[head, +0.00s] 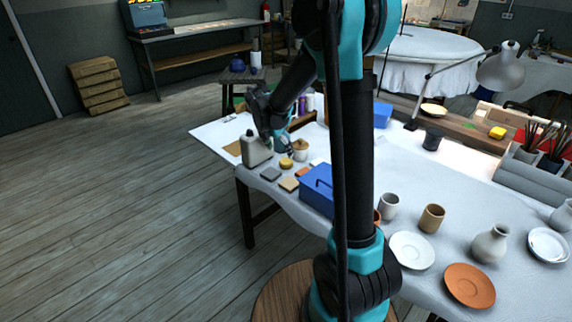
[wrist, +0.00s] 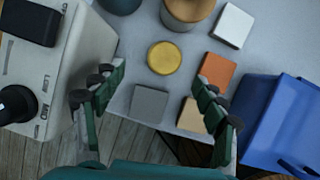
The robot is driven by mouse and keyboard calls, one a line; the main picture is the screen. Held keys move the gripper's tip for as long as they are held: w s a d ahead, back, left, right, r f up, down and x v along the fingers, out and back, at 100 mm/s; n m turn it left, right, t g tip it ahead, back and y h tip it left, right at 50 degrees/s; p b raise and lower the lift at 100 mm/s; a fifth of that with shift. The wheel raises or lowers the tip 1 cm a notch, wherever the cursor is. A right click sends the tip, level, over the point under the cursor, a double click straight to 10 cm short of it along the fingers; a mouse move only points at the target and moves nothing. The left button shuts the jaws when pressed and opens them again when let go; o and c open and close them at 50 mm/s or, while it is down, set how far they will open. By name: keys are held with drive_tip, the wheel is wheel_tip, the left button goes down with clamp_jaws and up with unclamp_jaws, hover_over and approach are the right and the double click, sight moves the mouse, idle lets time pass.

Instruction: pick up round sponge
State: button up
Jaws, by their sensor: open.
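The round sponge is a yellow disc (wrist: 164,58) lying flat on the table near the middle of the wrist view. It also shows small in the head view (head: 286,163). My gripper (wrist: 160,84) is open and empty, with its two green-and-black fingers spread to the left and right, in front of the sponge in the picture. In the head view my gripper (head: 281,143) hangs above the far-left part of the table, close over the sponge. The gap in height between fingers and sponge is hard to judge.
A grey box with knobs (wrist: 75,60) stands left of the sponge. Grey (wrist: 149,103), tan (wrist: 191,116), orange (wrist: 217,72) and white (wrist: 232,26) square blocks lie around it. A wood-lidded pot (wrist: 187,10) is behind. A blue toolbox (wrist: 280,120) stands right.

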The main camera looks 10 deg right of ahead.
sight(286, 161)
drive_tip(key=shift+s+d+x, duration=0.1)
drive_tip(key=shift+d+x, duration=0.05)
drive_tip(key=shift+x, duration=1.65)
drive_tip(key=shift+s+d+x, duration=0.1)
drive_tip(key=shift+s+x, duration=0.05)
drive_tip(key=shift+x, duration=1.7)
drive_tip(key=shift+c, duration=0.6)
drive_tip(key=c, duration=0.8)
